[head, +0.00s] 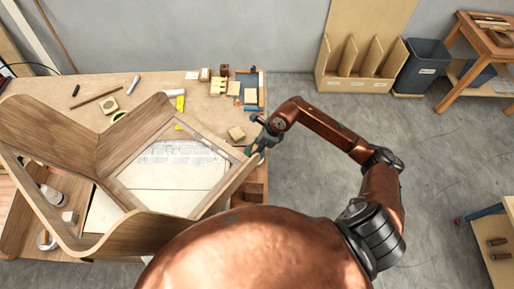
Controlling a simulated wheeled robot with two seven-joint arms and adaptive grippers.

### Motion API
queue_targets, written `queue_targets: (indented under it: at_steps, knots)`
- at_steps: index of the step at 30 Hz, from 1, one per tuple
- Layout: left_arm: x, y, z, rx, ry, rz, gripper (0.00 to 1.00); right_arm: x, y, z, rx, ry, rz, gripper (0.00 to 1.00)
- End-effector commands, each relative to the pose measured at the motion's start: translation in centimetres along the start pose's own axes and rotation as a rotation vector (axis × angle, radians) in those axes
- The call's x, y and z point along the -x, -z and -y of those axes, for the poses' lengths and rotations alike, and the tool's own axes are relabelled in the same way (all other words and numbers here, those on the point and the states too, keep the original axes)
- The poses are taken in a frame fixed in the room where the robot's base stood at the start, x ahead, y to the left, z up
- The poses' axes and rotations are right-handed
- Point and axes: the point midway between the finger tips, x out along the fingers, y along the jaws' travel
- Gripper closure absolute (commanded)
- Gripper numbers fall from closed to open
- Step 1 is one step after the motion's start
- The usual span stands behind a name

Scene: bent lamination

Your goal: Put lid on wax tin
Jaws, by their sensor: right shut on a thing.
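My right gripper (262,143) is at the right edge of the workbench, next to the bent wooden frame. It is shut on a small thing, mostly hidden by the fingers. A small dark green thing (256,158) shows just below the fingers, at the bench's edge. I cannot tell whether it is the wax tin or its lid, or whether it is what the fingers hold. My left gripper is not in view.
The bent wooden frame (125,143) covers much of the workbench (150,88). Several wood blocks and a blue-grey tray (247,87) lie at the back right. A wood block (236,133) lies left of my gripper. Concrete floor (440,160) is open to the right.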

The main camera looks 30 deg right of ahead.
Motion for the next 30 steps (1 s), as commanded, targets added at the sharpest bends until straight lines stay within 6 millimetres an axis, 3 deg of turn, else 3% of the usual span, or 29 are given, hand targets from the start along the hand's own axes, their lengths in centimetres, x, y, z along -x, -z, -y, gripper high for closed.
queue_targets:
  at_steps: [30]
  knots:
    - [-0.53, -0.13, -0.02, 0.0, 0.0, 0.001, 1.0, -0.07, -0.14, 0.15, 0.0, 0.0, 0.0, 0.81]
